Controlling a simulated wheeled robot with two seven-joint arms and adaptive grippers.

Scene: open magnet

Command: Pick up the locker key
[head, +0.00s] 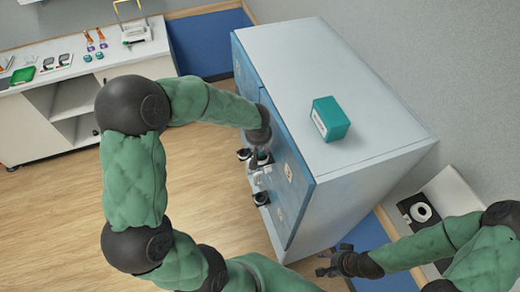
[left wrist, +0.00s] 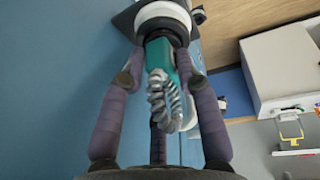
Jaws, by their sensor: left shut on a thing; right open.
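My left gripper (head: 262,157) is at the blue front of the locker (head: 250,85), beside its dark and white fittings (head: 261,197). In the left wrist view the purple fingers of this gripper (left wrist: 163,62) are shut around a teal piece with a grey coiled cord, which looks like the locker key (left wrist: 158,62). The coil hangs between the fingers. A round dark and white fitting (left wrist: 162,12) is just beyond the teal piece. I cannot tell whether the two are joined. In the head view the key is hidden. My right gripper (head: 338,262) is open and empty, low right of the locker.
A teal box (head: 329,118) sits on the locker's pale top. A white counter (head: 35,125) at the left holds a green tray (head: 23,75) and small items. A white unit with a round opening (head: 421,212) stands at the right. The wooden floor left of the locker is clear.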

